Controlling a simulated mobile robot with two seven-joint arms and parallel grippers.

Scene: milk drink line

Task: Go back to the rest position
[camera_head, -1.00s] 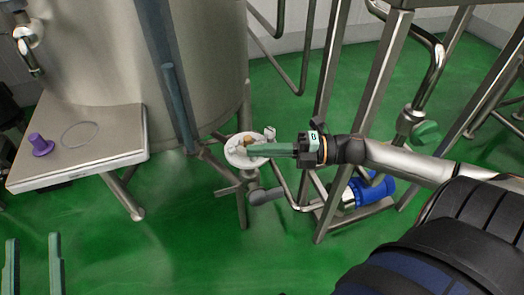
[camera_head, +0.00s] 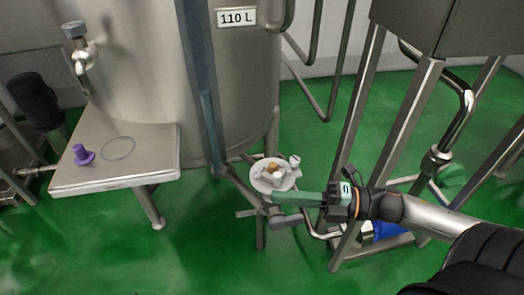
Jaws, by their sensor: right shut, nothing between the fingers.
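My right arm comes in from the lower right. My right gripper (camera_head: 276,198) is shut and empty, its green fingers pointing left. In the picture its fingertips lie just below a round white dish (camera_head: 263,186) that holds a small brown thing and some white pieces. I cannot tell whether the fingers touch the dish. My left gripper is out of view.
A steel tank (camera_head: 150,80) labelled 110 L stands at the back. A steel shelf (camera_head: 150,165) in front of it bears a purple stopper-like piece (camera_head: 81,155) and a thin ring. A steel frame (camera_head: 395,125) with pipes stands right. Green floor is open in front.

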